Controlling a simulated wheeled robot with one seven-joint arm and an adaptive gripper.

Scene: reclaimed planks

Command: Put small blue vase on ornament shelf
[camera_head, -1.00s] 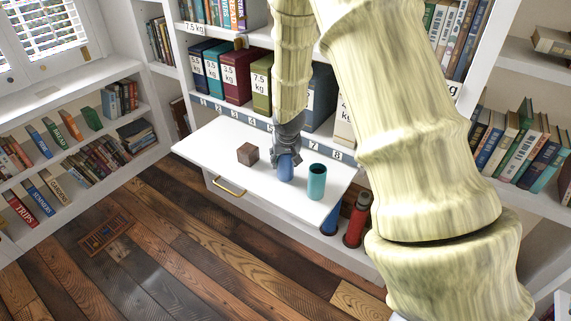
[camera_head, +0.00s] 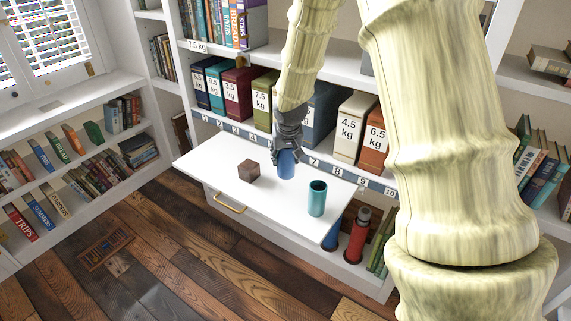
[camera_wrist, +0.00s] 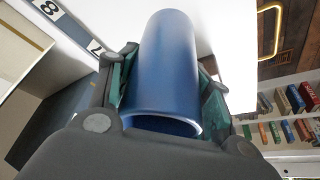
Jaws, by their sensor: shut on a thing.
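The small blue vase (camera_head: 286,165) is over the white pull-out board in the head view. My gripper (camera_head: 288,150) is shut on it from above, and its fingers sit on both sides of the vase. In the wrist view the blue vase (camera_wrist: 165,70) fills the middle between the finger pads of my gripper (camera_wrist: 168,85), with its open rim toward the camera. I cannot tell whether its base touches the board. Which shelf is the ornament shelf is not clear from the frames.
The white board (camera_head: 235,160) also holds a brown cube (camera_head: 249,172) and a teal cup (camera_head: 317,198). Behind it stand weight-labelled binders (camera_head: 350,125) above a numbered strip (camera_head: 330,168). Red and blue bottles (camera_head: 357,235) stand below at right. Bookshelves (camera_head: 75,160) line the left.

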